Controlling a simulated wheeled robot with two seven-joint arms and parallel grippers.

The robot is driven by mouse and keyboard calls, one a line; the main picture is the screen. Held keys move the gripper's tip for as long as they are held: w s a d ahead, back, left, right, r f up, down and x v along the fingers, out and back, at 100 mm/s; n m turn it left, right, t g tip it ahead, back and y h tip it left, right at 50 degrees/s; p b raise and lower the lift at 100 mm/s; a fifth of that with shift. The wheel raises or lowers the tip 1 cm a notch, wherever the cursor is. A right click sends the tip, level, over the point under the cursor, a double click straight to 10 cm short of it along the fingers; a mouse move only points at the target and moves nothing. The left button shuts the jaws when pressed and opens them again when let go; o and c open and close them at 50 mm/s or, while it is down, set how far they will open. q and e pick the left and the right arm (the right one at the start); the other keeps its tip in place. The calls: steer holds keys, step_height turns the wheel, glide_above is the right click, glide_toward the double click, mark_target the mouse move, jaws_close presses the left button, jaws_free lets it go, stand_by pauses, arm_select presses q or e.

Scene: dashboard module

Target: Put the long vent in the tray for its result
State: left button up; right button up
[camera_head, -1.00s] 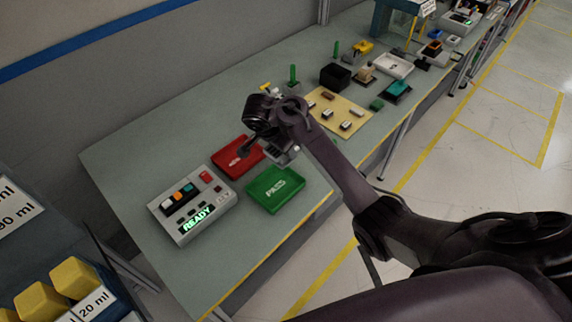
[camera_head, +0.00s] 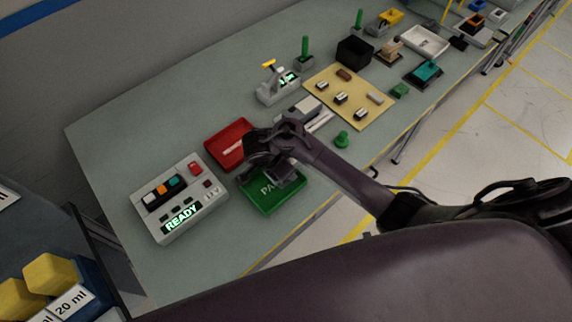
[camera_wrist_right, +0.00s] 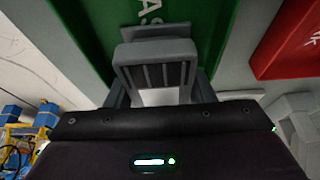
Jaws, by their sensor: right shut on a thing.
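The long vent (camera_wrist_right: 155,75), a grey piece with dark slats, is held between the fingers of my right gripper (camera_wrist_right: 160,92) in the right wrist view. Behind it lies the green tray (camera_wrist_right: 88,28), so the vent is over or in that tray; I cannot tell whether it touches the bottom. In the head view the right gripper (camera_head: 272,162) is at the back edge of the green tray (camera_head: 278,208), whose lettering is partly covered. The red tray (camera_head: 222,148) lies beside it to the upper left. My left gripper is not in view.
A grey tester (camera_head: 178,208) with coloured buttons and a lit READY display stands left of the trays. A device with a yellow lever (camera_head: 278,88) and a beige board with small parts (camera_head: 325,82) stand behind. A green knob (camera_head: 342,139) sits to the right.

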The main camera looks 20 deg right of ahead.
steer(key=shift+s+a, duration=0.3)
steer(key=shift+s, duration=0.05)
steer(key=shift+a, duration=0.1)
steer(key=o, duration=0.9)
steer(key=shift+c, duration=0.2)
steer(key=shift+o, duration=1.1)
steer(key=shift+f, duration=0.1)
steer(key=shift+o, duration=0.4)
steer(key=shift+w+d, duration=0.1)
steer(key=shift+d, duration=0.1)
steer(key=shift+a+r, duration=0.2)
steer(key=shift+r, duration=0.2)
steer(key=v, duration=1)
steer(key=shift+a+r+b, duration=0.1)
steer(key=shift+r+b, duration=0.25)
steer(key=shift+b, duration=0.05)
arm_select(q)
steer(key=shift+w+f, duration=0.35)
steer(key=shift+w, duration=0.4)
arm_select(e)
steer(key=shift+a+r, duration=0.15)
steer(key=shift+r, duration=0.3)
